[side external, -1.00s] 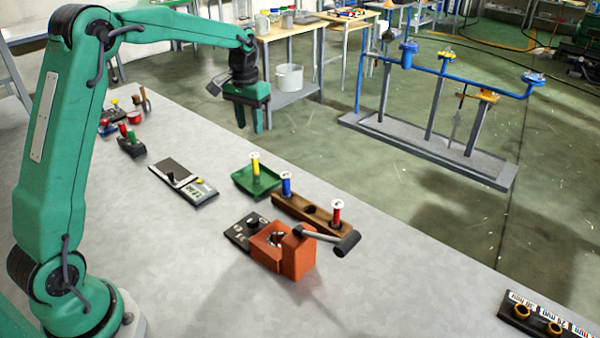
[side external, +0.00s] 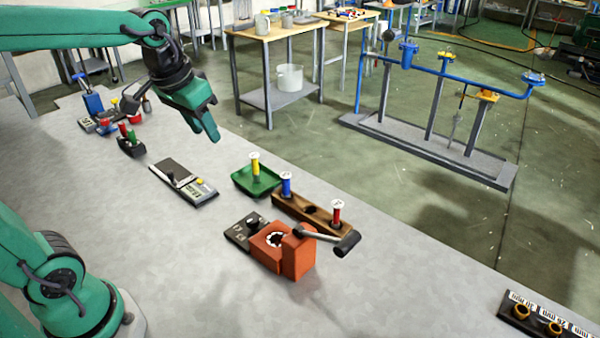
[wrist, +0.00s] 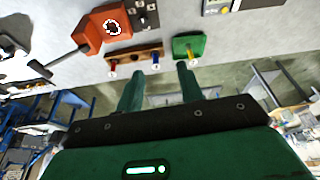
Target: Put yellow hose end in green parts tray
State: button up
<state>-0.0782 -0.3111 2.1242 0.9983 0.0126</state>
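The yellow hose end (side external: 255,164) stands upright in the green parts tray (side external: 262,189) on the grey bench. In the wrist view the yellow hose end (wrist: 192,58) and the green tray (wrist: 184,41) lie just beyond my fingers. My gripper (side external: 215,138) is raised above the bench, up and left of the tray in the side view, tilted and apart from it. In the wrist view my gripper (wrist: 163,83) shows two fingers spread apart with nothing between them.
A wooden rack (side external: 318,212) beside the tray holds a blue hose end (side external: 286,186) and a red one (side external: 337,212), with an empty hole between. An orange block with a handle (side external: 298,257) stands in front. A flat device (side external: 182,180) lies left.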

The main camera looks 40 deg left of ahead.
jog(key=s+d+f+t, duration=0.1)
jog(key=s+d+f, duration=0.1)
jog(key=s, duration=0.8)
jog(key=shift+d+f+m+t, duration=0.25)
jog(key=shift+f+m+t, duration=0.15)
jog(key=shift+f, duration=0.1)
dwell(0.5)
